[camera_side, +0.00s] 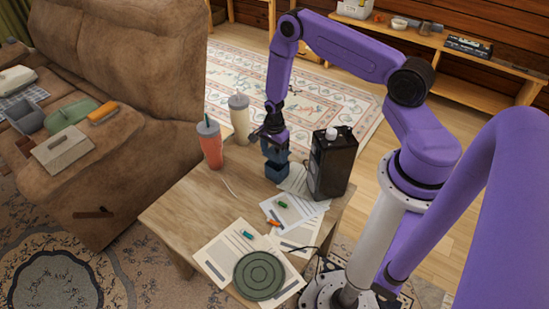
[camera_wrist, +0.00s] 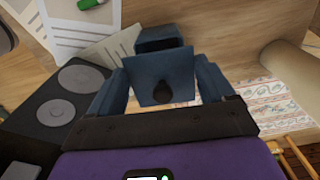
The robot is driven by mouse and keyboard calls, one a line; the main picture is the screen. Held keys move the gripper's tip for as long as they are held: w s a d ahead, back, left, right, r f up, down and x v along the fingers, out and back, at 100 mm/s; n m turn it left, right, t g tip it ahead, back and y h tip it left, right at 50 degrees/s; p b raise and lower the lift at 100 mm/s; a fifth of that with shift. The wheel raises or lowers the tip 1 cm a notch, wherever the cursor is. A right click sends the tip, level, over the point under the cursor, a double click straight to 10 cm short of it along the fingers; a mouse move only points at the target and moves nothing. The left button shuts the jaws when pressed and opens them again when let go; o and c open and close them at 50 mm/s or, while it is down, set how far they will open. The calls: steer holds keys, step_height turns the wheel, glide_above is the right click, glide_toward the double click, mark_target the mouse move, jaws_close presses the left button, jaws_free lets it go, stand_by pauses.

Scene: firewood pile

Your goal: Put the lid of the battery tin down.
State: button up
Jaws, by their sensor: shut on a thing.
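The lid (camera_wrist: 150,88) is a blue square plate with a dark round knob. My gripper (camera_wrist: 166,78) is shut on it, with a finger at each side. The blue battery tin (camera_wrist: 163,38) shows just beyond the lid in the wrist view, partly hidden by it. In the side view my gripper (camera_side: 274,146) points down over the tin (camera_side: 276,173), which stands on the wooden table. The lid appears just above the tin there; I cannot tell whether they touch.
A black speaker (camera_side: 333,165) stands close right of the tin. A red tumbler (camera_side: 210,146) and a cream tumbler (camera_side: 240,117) stand to the left and behind. Papers (camera_side: 290,212) with small batteries and a green round disc (camera_side: 259,275) lie in front.

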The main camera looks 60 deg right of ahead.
step_height(320, 180, up, 4)
steer(key=shift+r, duration=0.25)
steer(key=shift+r+n, duration=0.25)
steer(key=shift+n, duration=0.05)
steer(key=n, duration=0.3)
steer(key=s+f+n, duration=0.1)
steer(key=shift+a+n, duration=0.2)
steer(key=shift+n, duration=0.2)
steer(key=n, duration=0.3)
steer(key=f+n, duration=0.1)
steer(key=shift+s+a, duration=0.3)
steer(key=shift+s, duration=0.1)
steer(key=n, duration=0.3)
steer(key=s+n, duration=0.1)
steer(key=shift+a+f+n, duration=0.3)
steer(key=shift+a+f, duration=0.05)
steer(key=s+n, duration=0.1)
steer(key=n, duration=0.4)
glide_above(256, 167)
steer(key=shift+f, duration=5.15)
steer(key=shift+w+f, duration=0.15)
steer(key=shift+f, duration=1.55)
